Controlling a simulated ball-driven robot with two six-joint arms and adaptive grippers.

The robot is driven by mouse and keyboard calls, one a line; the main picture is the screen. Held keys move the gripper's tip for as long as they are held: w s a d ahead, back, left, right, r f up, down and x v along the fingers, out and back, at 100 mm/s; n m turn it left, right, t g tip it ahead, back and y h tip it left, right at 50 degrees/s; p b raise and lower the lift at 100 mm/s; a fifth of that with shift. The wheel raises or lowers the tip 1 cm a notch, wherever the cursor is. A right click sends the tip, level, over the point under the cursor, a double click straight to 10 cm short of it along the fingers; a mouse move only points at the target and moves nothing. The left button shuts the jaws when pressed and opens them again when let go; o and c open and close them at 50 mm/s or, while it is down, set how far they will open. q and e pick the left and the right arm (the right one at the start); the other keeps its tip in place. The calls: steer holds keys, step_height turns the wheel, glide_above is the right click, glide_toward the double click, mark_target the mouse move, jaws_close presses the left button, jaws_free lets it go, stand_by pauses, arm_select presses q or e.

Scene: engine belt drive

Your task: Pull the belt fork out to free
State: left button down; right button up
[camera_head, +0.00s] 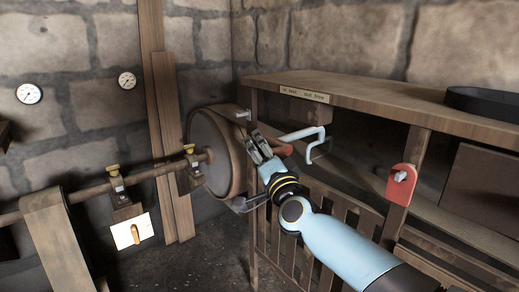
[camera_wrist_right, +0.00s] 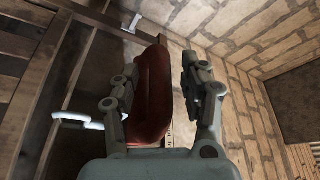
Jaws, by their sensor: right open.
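The belt fork's red handle (camera_head: 283,151) shows in the head view just right of my right gripper, below the bench top's edge. A pale bent rod (camera_head: 304,134) runs beside it. My right gripper (camera_head: 259,147) is open beside the handle, near the large pulley wheel (camera_head: 208,150). In the right wrist view the red handle (camera_wrist_right: 150,98) appears between the open fingers of my right gripper (camera_wrist_right: 160,78), closer to the left finger. I cannot tell whether it touches. The pale rod (camera_wrist_right: 78,120) passes left of that finger. My left gripper is not in view.
A wooden bench (camera_head: 370,97) with a lettered plate (camera_head: 305,93) and slatted front stands at right. A red plate with a switch (camera_head: 402,184) is on its post. A shaft (camera_head: 90,192) on bearings runs left from the wheel. A dark tray (camera_head: 485,101) sits on the bench.

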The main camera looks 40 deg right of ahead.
jaws_close()
steer(key=shift+a, duration=0.1)
stand_by(0.3)
steer(key=shift+s+a, duration=0.1)
steer(key=shift+a, duration=1.15)
steer(key=shift+c, duration=2.1)
jaws_free()
steer(key=shift+f, duration=0.1)
steer(key=o, duration=0.4)
steer(key=shift+a, duration=0.2)
steer(key=v, duration=1.2)
steer(key=shift+d, duration=0.1)
